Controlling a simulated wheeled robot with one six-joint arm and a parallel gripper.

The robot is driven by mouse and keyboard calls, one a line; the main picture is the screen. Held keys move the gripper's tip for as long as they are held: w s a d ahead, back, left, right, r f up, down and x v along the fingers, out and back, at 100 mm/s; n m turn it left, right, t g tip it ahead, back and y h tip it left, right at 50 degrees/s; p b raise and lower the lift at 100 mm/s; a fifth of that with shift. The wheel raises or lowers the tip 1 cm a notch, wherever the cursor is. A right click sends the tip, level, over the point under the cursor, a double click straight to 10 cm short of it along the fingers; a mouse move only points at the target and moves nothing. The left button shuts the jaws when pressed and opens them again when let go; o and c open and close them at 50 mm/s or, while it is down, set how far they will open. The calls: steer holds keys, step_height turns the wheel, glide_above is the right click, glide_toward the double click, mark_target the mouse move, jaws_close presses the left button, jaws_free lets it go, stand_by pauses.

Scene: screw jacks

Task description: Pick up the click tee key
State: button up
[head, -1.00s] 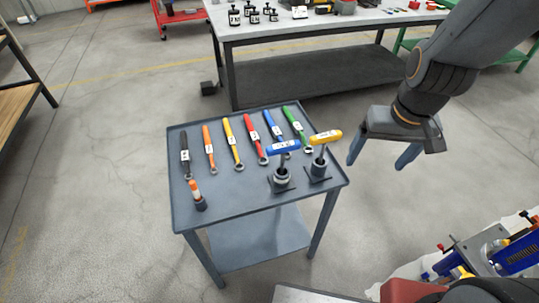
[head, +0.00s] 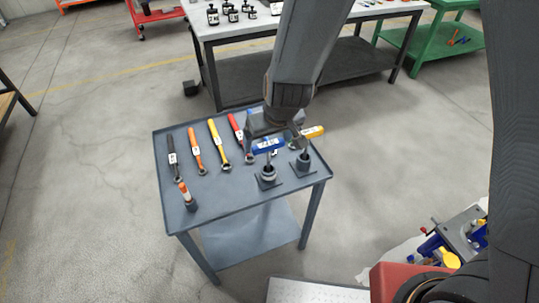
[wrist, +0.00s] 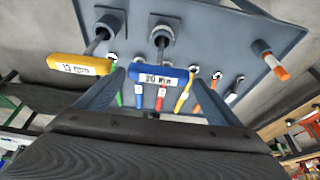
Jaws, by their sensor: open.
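Two tee-handled keys stand upright in round holders on the grey cart (head: 225,205). One has a blue handle (head: 268,145); its label seems to end in N·m, which fits the click tee key. The other has a yellow handle (head: 314,131) and a different label. My gripper (head: 272,136) is open, above and close to the blue handle. In the wrist view the blue handle (wrist: 157,76) lies across the gap between my two fingers (wrist: 162,80). The yellow handle (wrist: 80,65) is just outside the left finger. I cannot tell the remaining height gap.
Several wrenches with coloured handles, such as the red one (head: 236,125), lie along the cart's far side. My arm hides the cart's far right. A workbench (head: 230,30) stands behind.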

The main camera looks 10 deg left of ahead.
mark_target(268, 162)
steer(key=shift+d+b+x, duration=0.2)
steer(key=shift+b+x, duration=0.4)
steer(key=shift+x, duration=2.65)
steer(key=c, duration=1.3)
